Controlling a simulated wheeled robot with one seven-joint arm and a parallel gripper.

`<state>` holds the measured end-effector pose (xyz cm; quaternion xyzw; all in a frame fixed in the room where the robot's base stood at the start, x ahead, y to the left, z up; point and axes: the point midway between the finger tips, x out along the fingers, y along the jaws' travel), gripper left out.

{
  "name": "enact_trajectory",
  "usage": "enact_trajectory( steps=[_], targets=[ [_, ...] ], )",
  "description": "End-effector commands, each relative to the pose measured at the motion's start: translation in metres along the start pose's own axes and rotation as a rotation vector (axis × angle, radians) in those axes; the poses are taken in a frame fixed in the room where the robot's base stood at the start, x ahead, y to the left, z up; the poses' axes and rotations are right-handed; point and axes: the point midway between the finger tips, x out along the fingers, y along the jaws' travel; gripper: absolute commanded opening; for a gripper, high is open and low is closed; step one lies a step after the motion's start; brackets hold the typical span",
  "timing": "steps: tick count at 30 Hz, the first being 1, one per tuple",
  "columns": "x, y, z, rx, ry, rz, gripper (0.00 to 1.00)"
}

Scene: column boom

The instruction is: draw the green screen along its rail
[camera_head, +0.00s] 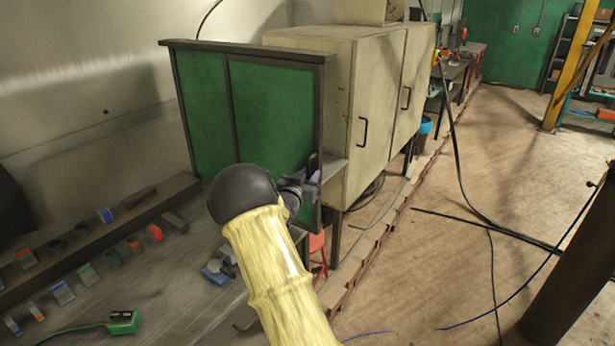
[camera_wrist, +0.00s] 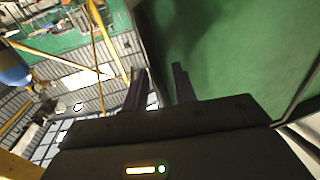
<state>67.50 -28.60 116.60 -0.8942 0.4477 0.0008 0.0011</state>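The green screen (camera_head: 268,118) is a two-panel green sheet in a dark frame, upright at the near end of a beige cabinet. A dark upright handle (camera_head: 313,163) shows at its right edge. My gripper (camera_head: 312,180) is at that edge, just below or beside the handle; my forearm and wrist hide the screen's lower part. In the wrist view, the two dark fingers (camera_wrist: 160,76) stand apart, with the screen's dark edge post behind the gap. The green screen (camera_wrist: 225,45) fills the right there. I see no clear contact with the handle.
The beige cabinet (camera_head: 350,95) stands right behind the screen. A bench (camera_head: 165,265) with small coloured parts lies at the lower left. A red stool (camera_head: 317,248) is below the screen's right edge. Cables (camera_head: 490,228) cross the open floor at right, near a dark post (camera_head: 575,280).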

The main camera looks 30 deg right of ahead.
Motion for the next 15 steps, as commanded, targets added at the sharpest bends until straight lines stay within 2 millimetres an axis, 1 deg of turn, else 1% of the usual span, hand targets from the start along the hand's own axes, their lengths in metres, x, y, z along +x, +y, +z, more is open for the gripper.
enact_trajectory(
  steps=[8, 11, 15],
  targets=[
    [-0.002, -0.001, -0.001, 0.001, 0.002, -0.001, 0.27],
    [-0.009, -0.002, 0.000, 0.001, 0.002, -0.003, 0.27],
    [-0.029, -0.003, 0.001, 0.002, 0.001, -0.005, 0.27]
  ],
)
